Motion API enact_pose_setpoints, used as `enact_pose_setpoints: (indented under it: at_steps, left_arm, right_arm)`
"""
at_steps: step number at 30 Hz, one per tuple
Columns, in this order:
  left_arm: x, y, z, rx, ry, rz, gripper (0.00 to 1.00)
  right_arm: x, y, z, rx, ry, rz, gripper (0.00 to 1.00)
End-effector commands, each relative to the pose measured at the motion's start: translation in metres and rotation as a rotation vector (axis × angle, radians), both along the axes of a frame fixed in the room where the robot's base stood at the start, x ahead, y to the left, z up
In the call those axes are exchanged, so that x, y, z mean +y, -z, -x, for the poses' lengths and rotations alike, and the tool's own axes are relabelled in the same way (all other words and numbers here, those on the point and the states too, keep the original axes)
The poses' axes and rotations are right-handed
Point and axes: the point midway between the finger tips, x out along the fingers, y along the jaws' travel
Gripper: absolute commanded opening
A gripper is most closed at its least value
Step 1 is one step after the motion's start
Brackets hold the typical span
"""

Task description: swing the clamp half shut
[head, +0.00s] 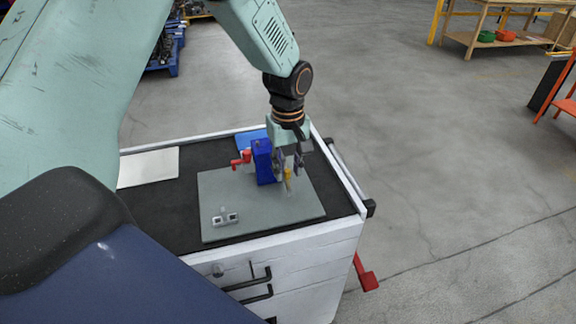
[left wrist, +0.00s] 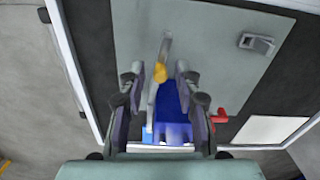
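A blue screw jack (head: 263,162) with a red crank (head: 241,158) stands on a grey plate (head: 212,192) on the cart. In the left wrist view its blue body (left wrist: 172,115) lies beyond the fingers. A narrow grey bar (left wrist: 166,47) with a yellow knob (left wrist: 160,72) shows beside the body; it may be the clamp half, but I cannot tell its hinge. The knob also shows in the head view (head: 288,174). My left gripper (head: 289,163) is open, pointing down, with its fingers (left wrist: 159,78) on both sides of the bar and knob, apparently apart from them. My right gripper is out of view.
A small grey bracket (head: 225,218) sits on the plate's near left part. A white sheet (head: 148,168) lies at the left of the black cart top. A blue item (head: 246,139) lies behind the jack. The plate's near right part is clear.

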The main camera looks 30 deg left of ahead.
Motion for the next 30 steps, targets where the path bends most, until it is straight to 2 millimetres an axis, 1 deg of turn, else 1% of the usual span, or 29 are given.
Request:
enact_pose_setpoints:
  at_steps: [1, 10, 30]
  left_arm:
    - [0.0000, -0.0001, 0.0000, 0.000, 0.000, 0.000, 0.26]
    - [-0.0001, -0.0002, 0.0001, 0.000, 0.000, 0.000, 0.01]
    - [0.0000, -0.0008, 0.0012, 0.003, 0.007, 0.001, 0.00]
  right_arm:
    - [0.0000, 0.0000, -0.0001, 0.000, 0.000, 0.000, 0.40]
    - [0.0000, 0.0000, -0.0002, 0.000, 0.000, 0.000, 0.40]
    - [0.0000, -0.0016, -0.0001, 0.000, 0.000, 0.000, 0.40]
